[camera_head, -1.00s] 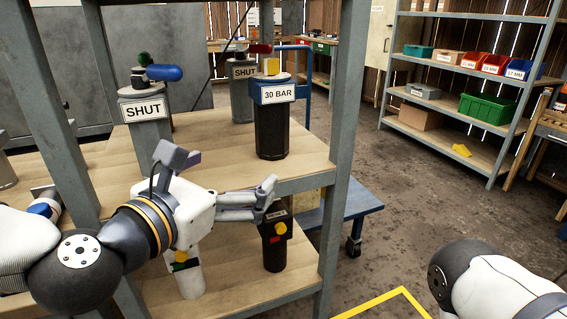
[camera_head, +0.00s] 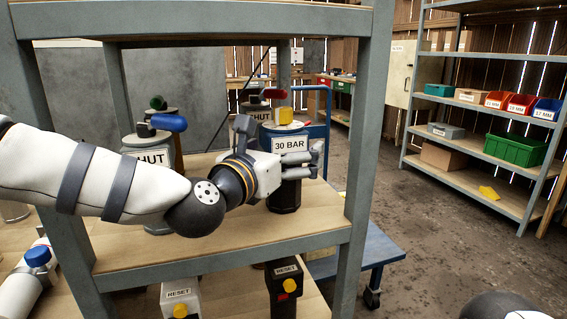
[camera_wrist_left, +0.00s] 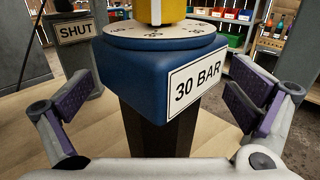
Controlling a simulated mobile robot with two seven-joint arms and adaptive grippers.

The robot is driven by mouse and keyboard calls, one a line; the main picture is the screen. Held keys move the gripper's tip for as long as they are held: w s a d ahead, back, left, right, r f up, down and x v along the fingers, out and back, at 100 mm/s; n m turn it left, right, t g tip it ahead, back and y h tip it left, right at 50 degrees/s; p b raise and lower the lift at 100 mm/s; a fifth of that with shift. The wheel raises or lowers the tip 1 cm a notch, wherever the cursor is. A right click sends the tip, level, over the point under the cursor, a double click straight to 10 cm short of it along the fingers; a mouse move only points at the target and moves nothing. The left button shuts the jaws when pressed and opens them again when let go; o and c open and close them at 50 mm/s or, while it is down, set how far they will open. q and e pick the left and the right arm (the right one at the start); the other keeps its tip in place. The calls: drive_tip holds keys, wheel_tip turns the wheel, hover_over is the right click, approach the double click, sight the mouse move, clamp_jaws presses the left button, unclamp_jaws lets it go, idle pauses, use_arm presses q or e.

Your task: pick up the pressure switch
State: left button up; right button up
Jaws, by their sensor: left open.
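A device labelled 30 BAR (camera_head: 287,140), with a blue head, a yellow knob and a black lower body, stands upright on the upper shelf board. I take it to be the pressure switch. In the left wrist view its blue head (camera_wrist_left: 140,78) fills the middle. My left gripper (camera_head: 306,161) is open at the device, its fingers partly covering it in the head view. In the left wrist view the gripper (camera_wrist_left: 162,108) has one finger on each side of the device, with gaps showing. My right gripper is out of view.
A post labelled SHUT with a blue handle (camera_head: 168,123) stands left of the device, and another with a red handle (camera_head: 272,94) behind it. The rack's front post (camera_head: 363,170) rises close to the right.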

use_arm(q)
drive_tip(key=c, duration=1.5)
drive_tip(key=shift+r, duration=0.1)
drive_tip(key=shift+c, duration=0.4)
